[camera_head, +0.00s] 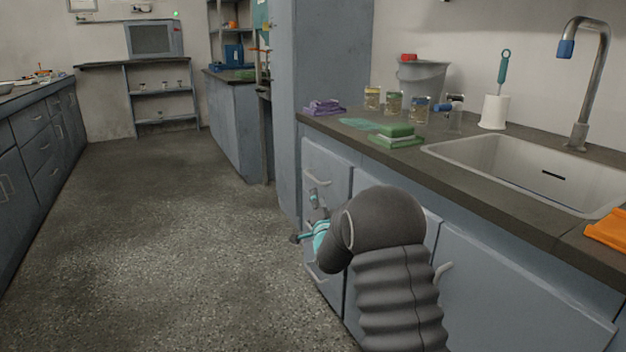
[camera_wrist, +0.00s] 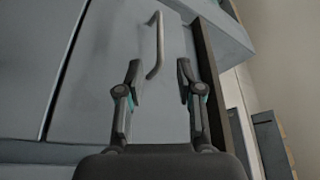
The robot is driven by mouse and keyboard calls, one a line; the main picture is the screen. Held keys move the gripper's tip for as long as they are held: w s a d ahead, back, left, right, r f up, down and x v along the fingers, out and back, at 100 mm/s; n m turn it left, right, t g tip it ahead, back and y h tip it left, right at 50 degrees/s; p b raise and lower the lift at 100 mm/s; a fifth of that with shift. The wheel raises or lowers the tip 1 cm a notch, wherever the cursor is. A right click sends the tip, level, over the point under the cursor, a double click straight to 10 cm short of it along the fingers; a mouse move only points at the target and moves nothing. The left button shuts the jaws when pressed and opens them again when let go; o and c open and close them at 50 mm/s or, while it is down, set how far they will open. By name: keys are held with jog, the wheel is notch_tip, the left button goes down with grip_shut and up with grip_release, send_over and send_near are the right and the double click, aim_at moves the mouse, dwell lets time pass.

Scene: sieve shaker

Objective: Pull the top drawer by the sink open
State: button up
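The top drawer (camera_head: 337,176) by the sink has a blue-grey front that looks flush with the cabinet. Its pale bar handle (camera_head: 317,179) is near the upper part of the front. In the wrist view the drawer front (camera_wrist: 110,60) fills the middle, and the handle (camera_wrist: 157,45) runs up the picture. My gripper (camera_head: 305,219) is in front of the cabinet, below the handle in the head view. In the wrist view my gripper (camera_wrist: 160,80) is open and empty, with its fingers either side of the handle's lower end. I see no clear contact.
The sink (camera_head: 530,172) is set in the dark counter (camera_head: 480,190), with a green sponge (camera_head: 397,130), jars and a bucket (camera_head: 422,80) on top. More fronts lie below and right. The speckled floor (camera_head: 170,240) to the left is clear.

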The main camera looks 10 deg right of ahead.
aim_at(313, 177)
jog(key=x, duration=1.1)
jog(key=shift+p, duration=0.35)
grip_shut()
